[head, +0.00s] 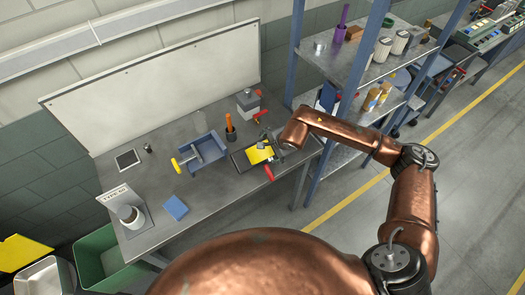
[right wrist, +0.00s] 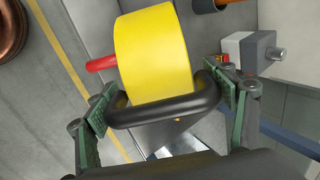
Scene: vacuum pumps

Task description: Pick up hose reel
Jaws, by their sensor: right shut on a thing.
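The hose reel (head: 260,154) is a yellow drum with a black frame and a red crank handle. In the head view it is at the right end of the workbench, partly hidden by my right gripper (head: 278,143). In the right wrist view the yellow drum of the reel (right wrist: 153,55) fills the upper middle. Its black bar handle spans between the green-padded fingers of my right gripper (right wrist: 165,108), which is shut on it. I cannot tell whether the reel is clear of the bench top. My left gripper is not in view.
The grey workbench (head: 160,215) also holds a blue tray (head: 212,155), a yellow-handled tool, an orange-handled tool, a grey pump-like unit (head: 247,101), a blue block (head: 175,208) and a white cup. Blue-posted shelving (head: 343,65) stands close to the right. A green bin (head: 97,255) is below left.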

